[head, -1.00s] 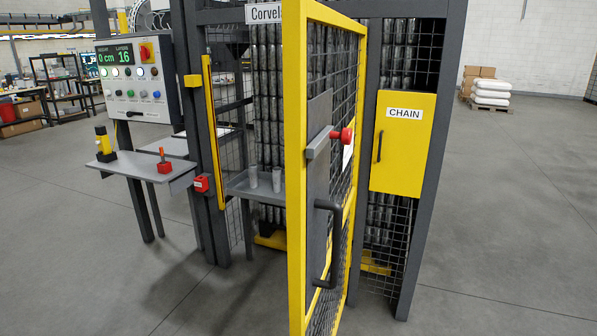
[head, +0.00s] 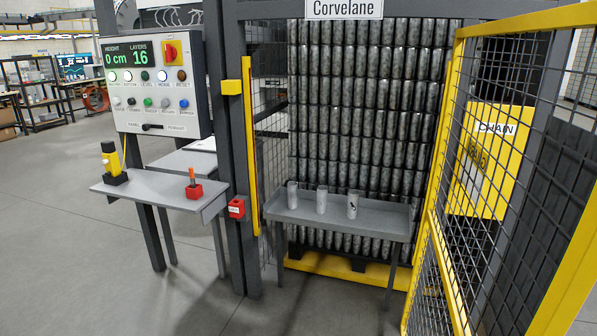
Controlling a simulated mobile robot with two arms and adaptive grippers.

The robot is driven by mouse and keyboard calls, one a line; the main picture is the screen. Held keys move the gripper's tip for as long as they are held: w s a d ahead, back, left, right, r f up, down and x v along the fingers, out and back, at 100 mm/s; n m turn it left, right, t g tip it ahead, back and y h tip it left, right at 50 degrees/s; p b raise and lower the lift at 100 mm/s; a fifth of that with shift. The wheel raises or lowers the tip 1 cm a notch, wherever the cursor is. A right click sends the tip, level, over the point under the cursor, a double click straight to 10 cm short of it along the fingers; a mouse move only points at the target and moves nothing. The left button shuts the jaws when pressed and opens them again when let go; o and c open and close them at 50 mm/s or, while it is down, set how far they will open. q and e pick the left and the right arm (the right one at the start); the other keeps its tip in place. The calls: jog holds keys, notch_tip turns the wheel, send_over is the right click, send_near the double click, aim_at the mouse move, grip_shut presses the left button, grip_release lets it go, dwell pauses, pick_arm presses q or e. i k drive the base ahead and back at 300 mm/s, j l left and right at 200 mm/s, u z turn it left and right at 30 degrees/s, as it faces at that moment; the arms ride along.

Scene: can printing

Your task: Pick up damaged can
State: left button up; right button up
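Three loose cans stand upright on a grey shelf tray (head: 375,230) in the open doorway of the cage. The right can (head: 352,206) has a dark mark on its side and looks like the damaged one. The middle can (head: 321,200) and the left can (head: 292,195) look plain. Behind the tray, a tall stack of cans (head: 375,120) fills the cage in layers. Neither of my grippers is in the head view.
The yellow-framed mesh door (head: 440,240) stands open at the right, over the yellow CHAIN box (head: 490,150). At left are a control panel (head: 155,85) and a side shelf (head: 150,195) holding a yellow-black device (head: 113,162) and a red-based tool (head: 192,186). Floor is clear at front left.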

aim_at(292, 185)
jog(key=i+j, duration=0.4)
jog(key=i, duration=0.2)
jog(key=i+j, duration=0.45)
jog(key=i+u, duration=0.05)
jog(key=i, duration=0.05)
